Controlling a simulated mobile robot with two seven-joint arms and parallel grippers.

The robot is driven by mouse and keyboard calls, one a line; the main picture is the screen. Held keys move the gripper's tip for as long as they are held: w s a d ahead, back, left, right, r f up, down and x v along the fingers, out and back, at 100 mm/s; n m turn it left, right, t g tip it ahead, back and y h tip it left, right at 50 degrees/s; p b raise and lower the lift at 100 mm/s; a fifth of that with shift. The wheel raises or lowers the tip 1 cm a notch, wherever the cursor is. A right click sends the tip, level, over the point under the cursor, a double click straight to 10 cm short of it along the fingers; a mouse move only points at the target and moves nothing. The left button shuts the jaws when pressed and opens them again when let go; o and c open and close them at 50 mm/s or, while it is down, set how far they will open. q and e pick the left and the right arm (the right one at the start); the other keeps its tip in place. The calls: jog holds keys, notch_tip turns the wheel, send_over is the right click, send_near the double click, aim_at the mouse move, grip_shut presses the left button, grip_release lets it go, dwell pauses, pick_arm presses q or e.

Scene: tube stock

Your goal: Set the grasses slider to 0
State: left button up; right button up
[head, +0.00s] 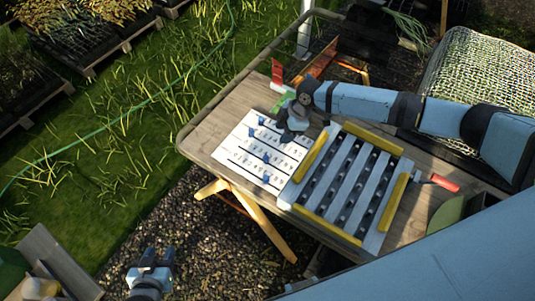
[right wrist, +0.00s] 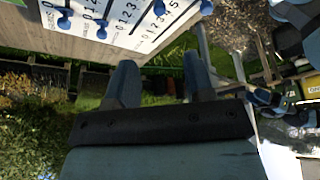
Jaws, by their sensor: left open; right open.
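A white slider board (head: 236,151) lies on the wooden table, with several blue knobs set along numbered scales. The numbers and knobs also show at the top of the right wrist view, on the board (right wrist: 130,14). My right gripper (head: 288,128) is over the board's far right edge, near the upper rows. In the right wrist view its two fingers (right wrist: 159,63) are apart with nothing between them. My left gripper (head: 150,258) is open and empty, low and away from the table.
A grey rack with yellow edges (head: 322,152) sits right beside the board. A red-handled tool (head: 445,183) lies at the table's right. A red-orange item (head: 322,60) and a green item (head: 283,102) are behind the gripper. Gravel and grass lie left of the table (head: 205,135).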

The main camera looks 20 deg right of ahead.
aim_at(266, 156)
jog(key=b+x, duration=0.9)
jog(key=x, duration=0.3)
jog(key=shift+f+b, duration=0.3)
jog(key=shift+w+a+f+b, duration=0.1)
jog(key=shift+a+f+b, duration=0.25)
jog(key=shift+f, duration=0.2)
grip_shut()
